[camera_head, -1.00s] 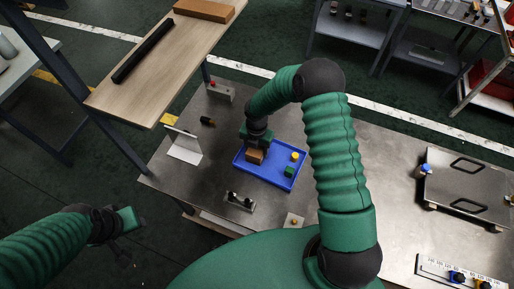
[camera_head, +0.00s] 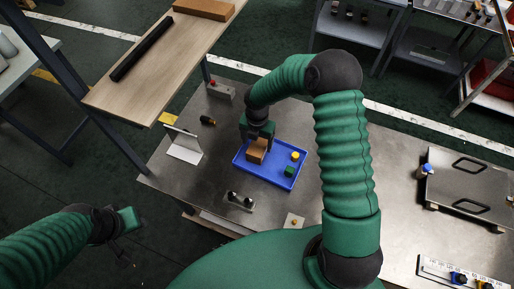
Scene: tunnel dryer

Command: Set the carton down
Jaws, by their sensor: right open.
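A brown carton (camera_head: 256,152) sits in the left part of the blue tray (camera_head: 266,175) on the metal table. My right gripper (camera_head: 259,139) is open and just above the carton's far end, with its fingers close to the carton. Whether they touch it cannot be told. My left gripper (camera_head: 122,228) is off to the lower left, clear of the table; its jaws are too small and dark to read.
A yellow cylinder (camera_head: 295,156) and a green block (camera_head: 290,172) are in the tray's right part. A white angled plate (camera_head: 184,148) stands to the left. A small fixture (camera_head: 240,201) lies in front. A lidded panel (camera_head: 468,188) is at right.

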